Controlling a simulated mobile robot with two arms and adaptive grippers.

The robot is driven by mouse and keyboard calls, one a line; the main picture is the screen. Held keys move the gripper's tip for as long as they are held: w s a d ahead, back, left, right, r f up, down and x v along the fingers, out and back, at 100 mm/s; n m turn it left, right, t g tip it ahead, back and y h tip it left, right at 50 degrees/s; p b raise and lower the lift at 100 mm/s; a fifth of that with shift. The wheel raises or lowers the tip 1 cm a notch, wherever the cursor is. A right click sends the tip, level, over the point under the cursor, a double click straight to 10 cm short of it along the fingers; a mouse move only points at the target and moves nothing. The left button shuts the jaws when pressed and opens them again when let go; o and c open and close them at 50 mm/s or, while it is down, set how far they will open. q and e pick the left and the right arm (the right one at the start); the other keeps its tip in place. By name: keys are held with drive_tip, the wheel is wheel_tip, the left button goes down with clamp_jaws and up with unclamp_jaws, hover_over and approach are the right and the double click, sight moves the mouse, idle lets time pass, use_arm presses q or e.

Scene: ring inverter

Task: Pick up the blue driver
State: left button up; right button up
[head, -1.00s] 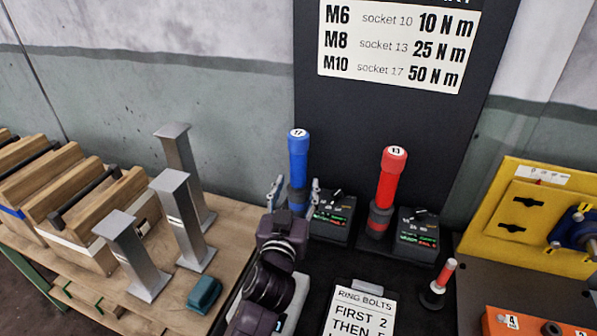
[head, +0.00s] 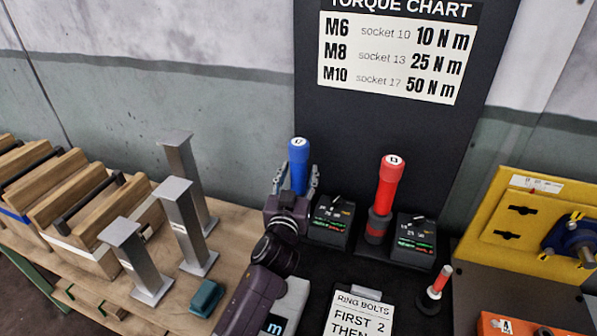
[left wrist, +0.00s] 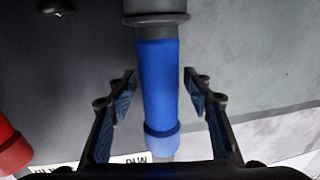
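The blue driver (head: 299,163), its cap marked 17, stands upright behind my left gripper. My left gripper (head: 296,180) is open, with one finger on each side of the blue handle. In the left wrist view the blue handle (left wrist: 160,85) lies between the two fingers (left wrist: 162,95), with a gap on both sides. The lower part of the driver is hidden behind the gripper in the head view. My right gripper is not in view.
A red driver (head: 391,183) marked 13 stands to the right, between two dark control boxes (head: 331,217) (head: 413,240). Several grey metal posts (head: 184,225) and a teal block (head: 206,298) are at the left. A sign card (head: 358,313) lies in front, and a yellow fixture (head: 520,225) is at the right.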

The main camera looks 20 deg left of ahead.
use_arm(q)
drive_tip(key=c, duration=1)
drive_tip(key=shift+r, duration=0.15)
clamp_jaws()
